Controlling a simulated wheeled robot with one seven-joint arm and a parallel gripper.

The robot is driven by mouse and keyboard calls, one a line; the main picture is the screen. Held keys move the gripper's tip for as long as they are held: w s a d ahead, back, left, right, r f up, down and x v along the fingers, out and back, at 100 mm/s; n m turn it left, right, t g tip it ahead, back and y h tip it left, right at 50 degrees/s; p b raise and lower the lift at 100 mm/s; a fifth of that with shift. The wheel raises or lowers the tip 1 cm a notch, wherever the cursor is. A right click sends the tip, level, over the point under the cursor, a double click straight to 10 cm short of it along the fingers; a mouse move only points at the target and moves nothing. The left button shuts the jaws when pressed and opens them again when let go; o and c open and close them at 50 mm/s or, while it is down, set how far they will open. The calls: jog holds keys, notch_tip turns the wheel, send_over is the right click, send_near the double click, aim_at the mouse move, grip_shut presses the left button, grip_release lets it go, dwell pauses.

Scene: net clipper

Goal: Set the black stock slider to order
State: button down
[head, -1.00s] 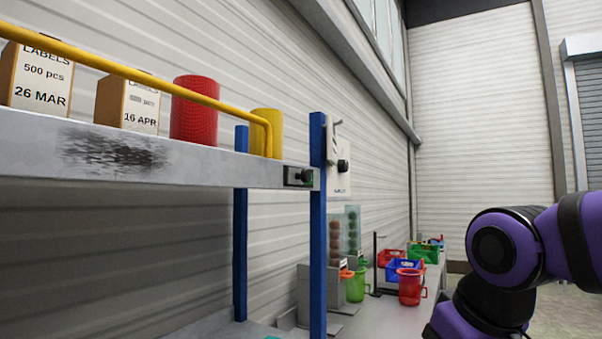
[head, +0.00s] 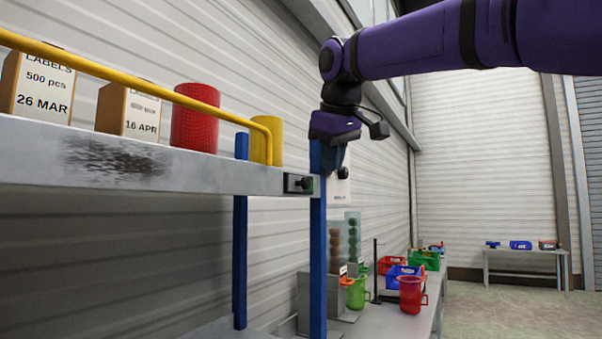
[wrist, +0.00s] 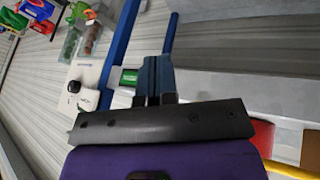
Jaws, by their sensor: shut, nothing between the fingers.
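A small black slider (head: 299,183) with a round knob and a bit of green at its right sits on the end of the grey shelf edge, by the blue post. I take it to be the stock slider; its marks are too small to read. My gripper (head: 333,158) hangs pointing down, to the right of the slider and above it, apart from it in the picture. In the wrist view its fingers (wrist: 155,80) are shut and empty. A green patch in a pale housing (wrist: 130,77) shows beside the fingers; I cannot tell whether it belongs to the slider.
The shelf (head: 210,172) carries label boxes (head: 127,112), a red roll (head: 195,118) and a yellow roll (head: 263,150) behind a yellow rail (head: 120,72). A blue post (head: 318,250) stands at its end. A black knob (head: 343,173) is on the wall panel. Bins fill the bench beyond.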

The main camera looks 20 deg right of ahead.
jog(key=n, duration=0.2)
send_near(301, 183)
jog(key=s+v, duration=0.1)
jog(key=v, duration=0.2)
jog(key=shift+w+a+f, duration=0.1)
jog(key=shift+w+a, duration=0.05)
jog(key=shift+a, duration=0.15)
jog(key=x, duration=1)
jog(key=w+d, duration=0.5)
jog(key=shift+d, duration=0.35)
jog(key=shift+r, duration=0.2)
